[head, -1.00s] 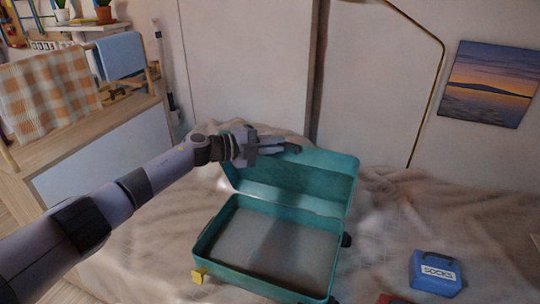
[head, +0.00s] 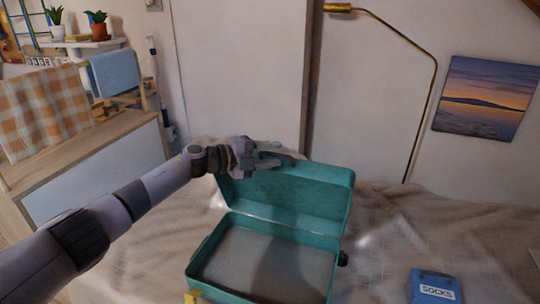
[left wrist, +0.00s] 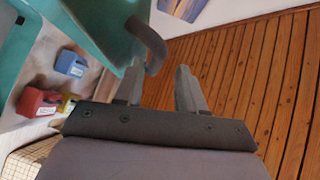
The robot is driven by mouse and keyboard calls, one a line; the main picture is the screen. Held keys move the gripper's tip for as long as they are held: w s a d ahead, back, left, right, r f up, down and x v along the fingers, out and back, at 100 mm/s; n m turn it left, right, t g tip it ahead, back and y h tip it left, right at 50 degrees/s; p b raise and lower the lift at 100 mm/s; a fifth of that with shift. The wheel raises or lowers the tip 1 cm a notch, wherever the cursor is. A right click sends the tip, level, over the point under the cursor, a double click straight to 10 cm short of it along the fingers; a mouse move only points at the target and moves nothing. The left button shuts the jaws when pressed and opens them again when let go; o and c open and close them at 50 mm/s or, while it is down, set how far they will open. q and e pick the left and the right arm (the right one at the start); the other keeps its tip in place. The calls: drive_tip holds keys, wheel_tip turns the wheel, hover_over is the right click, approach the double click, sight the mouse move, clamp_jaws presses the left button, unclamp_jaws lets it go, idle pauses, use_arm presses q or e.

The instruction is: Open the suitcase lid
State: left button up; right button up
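The teal suitcase (head: 216,272) lies on the bed with its lid (head: 305,190) raised steeply and its grey-lined inside showing empty. My left gripper (head: 278,160) is at the lid's upper left edge in the head view. In the left wrist view my left gripper (left wrist: 160,85) has its two fingers apart, with a dark curved handle (left wrist: 151,45) at the lid (left wrist: 108,30) close by the left fingertip. I cannot tell whether they touch. My right gripper is not in view.
A blue box marked SOCKS (head: 434,287) sits on the bed to the right. A red box (left wrist: 35,102) shows in the left wrist view. A brass lamp pole (head: 424,110) stands behind the bed against the wall. The blanket right of the suitcase is mostly clear.

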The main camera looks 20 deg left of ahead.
use_arm(q)
drive_tip(key=shift+s+a+f, duration=0.1)
drive_tip(key=v, duration=0.7)
idle(0.5)
drive_tip(key=s+d+f+n+t+y, duration=0.35)
drive_tip(key=s+d+f+n, duration=0.75)
drive_tip(key=f, duration=0.4)
drive_tip(key=s+a+f+n+g+y, duration=0.2)
drive_tip(key=s+f+n, duration=0.4)
drive_tip(key=s, duration=0.5)
drive_tip(key=s+a+f+n+g+y, duration=0.2)
drive_tip(key=s+f+n, duration=0.4)
drive_tip(key=s, duration=0.6)
drive_tip(key=shift+s+a+f+y, duration=0.35)
drive_tip(key=shift+a+f+y, duration=0.35)
drive_tip(key=shift+y, duration=0.55)
